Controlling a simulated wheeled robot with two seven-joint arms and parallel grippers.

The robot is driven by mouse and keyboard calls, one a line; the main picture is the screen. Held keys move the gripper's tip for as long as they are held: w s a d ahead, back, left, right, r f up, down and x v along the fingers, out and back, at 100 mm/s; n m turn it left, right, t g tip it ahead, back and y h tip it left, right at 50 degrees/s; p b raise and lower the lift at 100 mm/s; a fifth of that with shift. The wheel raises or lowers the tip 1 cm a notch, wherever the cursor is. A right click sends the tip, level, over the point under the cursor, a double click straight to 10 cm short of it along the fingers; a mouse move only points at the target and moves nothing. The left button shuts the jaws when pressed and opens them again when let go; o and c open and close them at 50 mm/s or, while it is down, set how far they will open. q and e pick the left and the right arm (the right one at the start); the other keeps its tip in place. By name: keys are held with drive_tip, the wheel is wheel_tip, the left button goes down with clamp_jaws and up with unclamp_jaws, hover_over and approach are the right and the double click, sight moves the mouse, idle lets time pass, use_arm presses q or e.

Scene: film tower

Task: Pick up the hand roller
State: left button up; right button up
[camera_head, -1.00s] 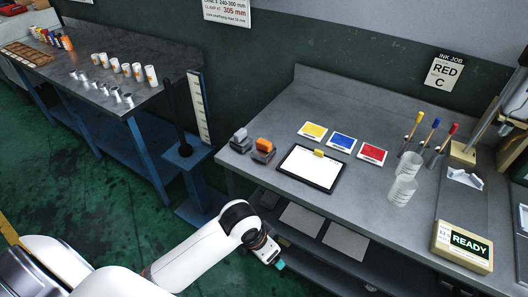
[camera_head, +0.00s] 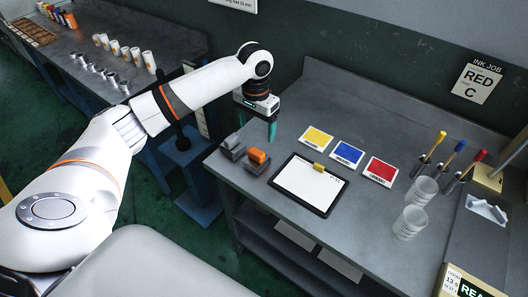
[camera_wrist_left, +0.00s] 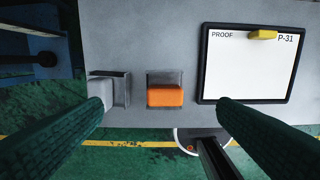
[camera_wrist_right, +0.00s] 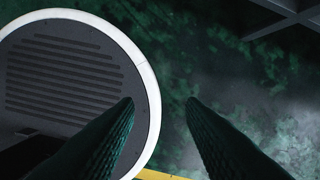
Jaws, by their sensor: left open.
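An orange block-shaped piece (camera_head: 258,156) sits in a grey holder at the bench's left front. A grey piece (camera_head: 232,142) sits in a similar holder to its left. I cannot tell which of them is the hand roller. My left gripper (camera_head: 271,131) points down above the bench, behind the orange piece, open and empty. In the left wrist view the orange piece (camera_wrist_left: 165,97) shows between the fingers, and the grey piece (camera_wrist_left: 103,90) is by the left finger. My right gripper (camera_wrist_right: 160,102) is open and empty, over the floor and my base.
A black-framed proof board (camera_head: 329,204) with a yellow tab lies right of the orange piece. Yellow, blue and red cards (camera_head: 346,152) lie behind it. Clear cups (camera_head: 410,221) and colour-handled tools stand further right. The bench's front edge is close to the holders.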

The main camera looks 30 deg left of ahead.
sight(256, 151)
use_arm(q)
drive_tip(key=f, duration=0.1)
drive_tip(key=s+f, duration=0.1)
drive_tip(key=shift+s+f, duration=0.25)
drive_tip(key=shift+f, duration=0.05)
wheel_tip(256, 151, down, 2)
drive_tip(key=shift+w+d+f+p, duration=0.1)
drive_tip(key=shift+w+f+p, duration=0.05)
drive_tip(key=shift+p, duration=0.25)
drive_tip(key=shift+w+f, duration=0.15)
drive_tip(key=shift+f, duration=0.2)
drive_tip(key=shift+d+f+p, duration=0.1)
drive_tip(key=shift+f+p, duration=0.4)
drive_tip(key=shift+f, duration=0.35)
drive_tip(key=shift+s+d+f, duration=0.1)
drive_tip(key=shift+s+f, duration=0.05)
drive_tip(key=shift+f, duration=0.5)
drive_tip(key=shift+s+f, duration=0.15)
drive_tip(key=shift+f, duration=0.75)
drive_tip(key=shift+w+f, duration=0.1)
drive_tip(key=shift+f, duration=0.1)
drive_tip(key=shift+c, duration=1.3)
drive_tip(key=c, duration=1)
drive_tip(key=shift+o, duration=0.2)
use_arm(e)
drive_tip(key=s+r, duration=0.1)
drive_tip(key=s, duration=0.1)
drive_tip(key=s+r, duration=0.1)
drive_tip(key=s, duration=0.1)
drive_tip(key=shift+r, duration=0.15)
